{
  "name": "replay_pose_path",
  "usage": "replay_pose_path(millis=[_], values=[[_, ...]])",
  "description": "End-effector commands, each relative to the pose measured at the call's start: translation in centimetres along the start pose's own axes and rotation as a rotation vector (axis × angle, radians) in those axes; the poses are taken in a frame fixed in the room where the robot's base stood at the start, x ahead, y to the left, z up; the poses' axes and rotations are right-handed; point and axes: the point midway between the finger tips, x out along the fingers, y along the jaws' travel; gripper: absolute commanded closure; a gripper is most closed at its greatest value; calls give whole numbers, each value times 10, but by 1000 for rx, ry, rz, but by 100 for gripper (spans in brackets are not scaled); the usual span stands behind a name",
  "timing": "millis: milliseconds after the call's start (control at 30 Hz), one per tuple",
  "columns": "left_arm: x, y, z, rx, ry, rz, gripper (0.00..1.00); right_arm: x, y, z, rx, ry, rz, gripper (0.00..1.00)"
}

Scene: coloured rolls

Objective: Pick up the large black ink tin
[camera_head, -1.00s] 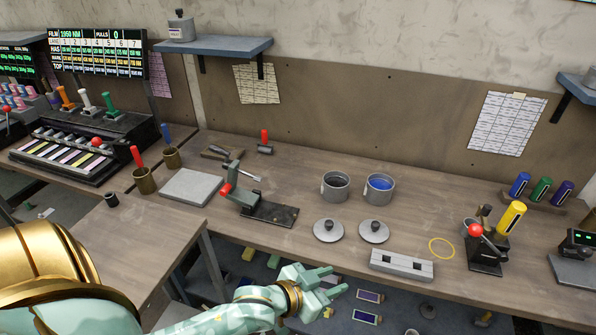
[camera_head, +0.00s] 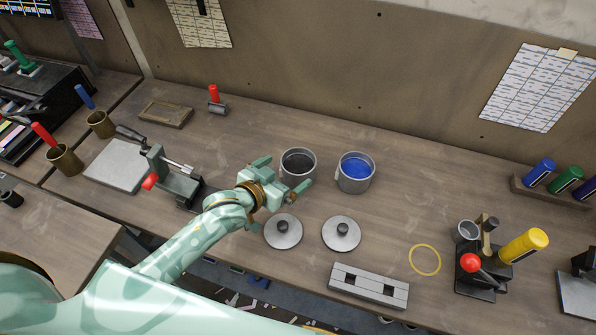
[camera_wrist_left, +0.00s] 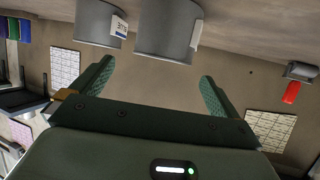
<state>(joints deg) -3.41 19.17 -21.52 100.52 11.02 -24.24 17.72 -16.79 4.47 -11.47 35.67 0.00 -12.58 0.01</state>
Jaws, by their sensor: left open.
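The black ink tin (camera_head: 299,160) is an open grey metal can with dark ink inside, standing upright on the workbench in the head view. My left gripper (camera_head: 286,173) is open at the near left side of this tin, its fingers pointing towards it and overlapping its lower edge. In the left wrist view, which is upside down, the tin (camera_wrist_left: 168,32) hangs at the top, ahead of the open fingers (camera_wrist_left: 156,76) and apparently not between them. Whether a finger touches it cannot be told. My right gripper is not seen.
A similar tin with blue ink (camera_head: 355,172) stands close to the right. Two round lids (camera_head: 283,239) (camera_head: 342,241) lie in front. A dark clamp-like tool (camera_head: 175,184) with a red knob is left of my arm. A grey slotted block (camera_head: 368,287) lies near the front edge.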

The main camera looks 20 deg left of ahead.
Motion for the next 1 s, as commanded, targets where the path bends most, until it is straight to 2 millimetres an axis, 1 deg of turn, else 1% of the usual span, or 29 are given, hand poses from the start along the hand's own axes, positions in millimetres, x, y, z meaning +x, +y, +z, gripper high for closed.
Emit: replay_pose_path(millis=[33, 100, 267, 467, 533, 633, 833, 867, 900, 967, 1000], values=[[11, 0, 2, -1, 0, 0, 0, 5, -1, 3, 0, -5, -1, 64], [21, 0, 2, 0, -1, 0, 0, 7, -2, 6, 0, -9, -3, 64], [33, 0, 1, 0, 0, 0, 0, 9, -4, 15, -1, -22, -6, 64], [64, -6, 9, 0, 0, 0, 0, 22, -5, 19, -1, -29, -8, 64], [74, -6, 8, -1, 0, 0, 0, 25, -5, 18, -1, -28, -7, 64], [81, -5, 7, -1, 0, 0, 0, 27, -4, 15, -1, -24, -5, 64], [81, -5, 6, 0, 0, 0, 0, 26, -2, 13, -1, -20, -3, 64], [81, -5, 6, 0, 0, 0, 3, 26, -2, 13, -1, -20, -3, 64], [81, -5, 6, 0, 0, 0, 14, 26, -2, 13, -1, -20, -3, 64], [81, -5, 6, 0, 0, 0, 31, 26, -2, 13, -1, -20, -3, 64], [81, -5, 6, 0, 0, 0, 42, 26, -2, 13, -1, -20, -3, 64]])
